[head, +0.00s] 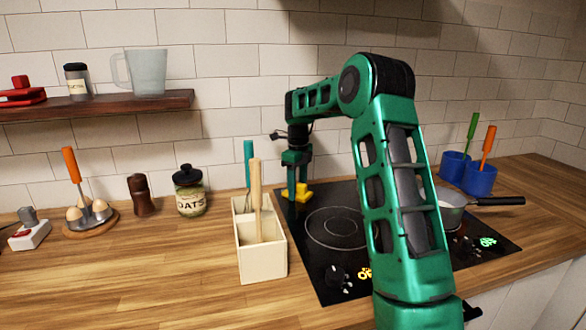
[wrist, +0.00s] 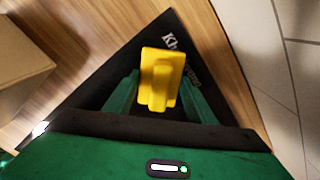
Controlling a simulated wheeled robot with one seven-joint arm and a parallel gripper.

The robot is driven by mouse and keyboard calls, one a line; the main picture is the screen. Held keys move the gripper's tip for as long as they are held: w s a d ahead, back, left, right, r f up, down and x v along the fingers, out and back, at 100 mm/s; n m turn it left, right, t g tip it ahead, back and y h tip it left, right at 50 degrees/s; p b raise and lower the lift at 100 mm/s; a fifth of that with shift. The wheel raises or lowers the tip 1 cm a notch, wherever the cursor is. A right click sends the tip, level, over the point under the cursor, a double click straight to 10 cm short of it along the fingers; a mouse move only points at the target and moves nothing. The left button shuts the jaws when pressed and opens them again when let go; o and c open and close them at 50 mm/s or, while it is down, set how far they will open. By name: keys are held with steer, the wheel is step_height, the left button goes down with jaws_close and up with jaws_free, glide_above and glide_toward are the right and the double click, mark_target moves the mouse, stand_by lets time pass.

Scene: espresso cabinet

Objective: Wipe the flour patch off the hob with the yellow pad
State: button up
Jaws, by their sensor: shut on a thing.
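My gripper (head: 297,192) is shut on the yellow pad (head: 304,189), low over the back left corner of the black hob (head: 312,245). In the wrist view, the yellow pad (wrist: 161,76) shows between the two green fingers of my gripper (wrist: 157,98), by its raised grip. Whether the pad touches the glass, I cannot tell. White lettering on the hob (wrist: 107,90) shows beside the pad in the wrist view. I see no flour patch in either view; my arm hides part of the hob in the head view.
A cream utensil holder (head: 262,262) stands close to the hob's left edge. A pan (head: 452,210) sits on the hob's right side, its handle pointing right. Blue pots (head: 479,180) stand behind it. A shelf (head: 110,106) hangs at left. The front left counter is clear.

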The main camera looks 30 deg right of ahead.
step_height(320, 180, up, 2)
steer(key=shift+r, duration=3.15)
